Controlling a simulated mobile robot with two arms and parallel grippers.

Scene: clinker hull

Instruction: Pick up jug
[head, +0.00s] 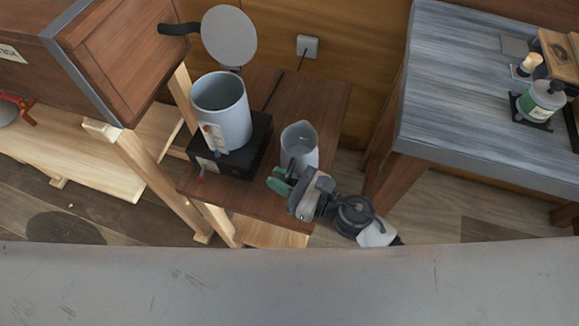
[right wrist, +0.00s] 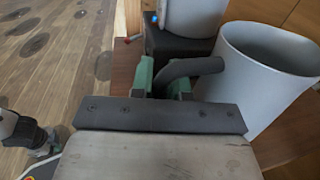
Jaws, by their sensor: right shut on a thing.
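The jug (head: 301,143) is light grey with a pouring lip and stands upright on a small dark wooden table (head: 250,205). My right gripper (head: 284,179) is at the jug's near side in the head view. In the right wrist view, the jug (right wrist: 262,75) fills the right side, and its dark curved handle (right wrist: 190,68) runs between the green fingers of my right gripper (right wrist: 163,80). The gripper is shut on the handle. The jug's base is partly hidden by the gripper in the head view.
A large grey pot (head: 222,112) stands on a black base (head: 233,160) close left of the jug, its round lid (head: 229,36) raised behind. A grey-topped bench (head: 440,130) is at right, holding a green-labelled jar (head: 541,101). A wooden chest (head: 110,60) is at left.

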